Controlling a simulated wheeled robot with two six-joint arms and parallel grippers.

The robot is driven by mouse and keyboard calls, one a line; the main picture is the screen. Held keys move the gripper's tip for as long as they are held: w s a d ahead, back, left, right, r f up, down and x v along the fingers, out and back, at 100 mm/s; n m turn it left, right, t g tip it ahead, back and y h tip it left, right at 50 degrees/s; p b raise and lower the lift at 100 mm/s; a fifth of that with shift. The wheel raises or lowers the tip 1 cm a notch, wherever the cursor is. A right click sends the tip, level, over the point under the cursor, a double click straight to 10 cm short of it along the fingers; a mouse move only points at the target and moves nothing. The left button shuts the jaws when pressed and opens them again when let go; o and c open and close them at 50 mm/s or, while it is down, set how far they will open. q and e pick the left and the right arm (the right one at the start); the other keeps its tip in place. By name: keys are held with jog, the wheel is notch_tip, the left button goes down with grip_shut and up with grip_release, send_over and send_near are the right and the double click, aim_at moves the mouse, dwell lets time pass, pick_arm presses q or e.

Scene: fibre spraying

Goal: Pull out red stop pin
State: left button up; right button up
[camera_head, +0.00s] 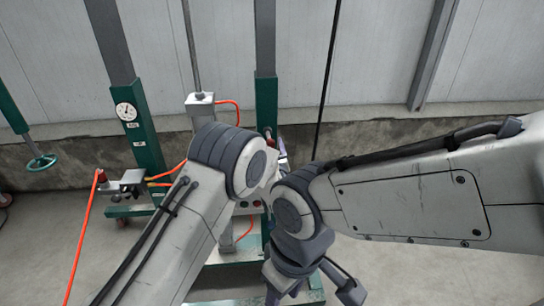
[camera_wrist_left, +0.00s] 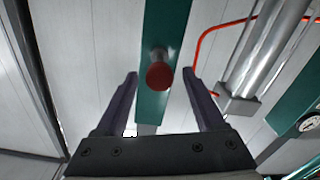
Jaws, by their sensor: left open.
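The red stop pin (camera_wrist_left: 160,76) shows as a round red knob on a dark shaft, sticking out of a green post (camera_wrist_left: 166,28) in the left wrist view. My left gripper (camera_wrist_left: 160,73) is open, with one dark finger on each side of the knob. Gaps show between the knob and both fingers. In the head view my left wrist mostly hides this gripper, and a small red spot on the green post (camera_head: 265,100) may be the pin. My right gripper (camera_head: 287,292) points down at the bottom edge, and its fingers are too unclear to judge.
A dial gauge (camera_head: 126,111) sits on the left green post. A metal cylinder (camera_wrist_left: 270,45) and an orange hose (camera_wrist_left: 215,27) are beside the pin's post. A green handwheel (camera_head: 41,162) is at far left. My right forearm crosses close to my left wrist.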

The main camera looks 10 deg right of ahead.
pick_arm(q)
jog(key=s, duration=0.9)
jog(key=shift+b, duration=0.45)
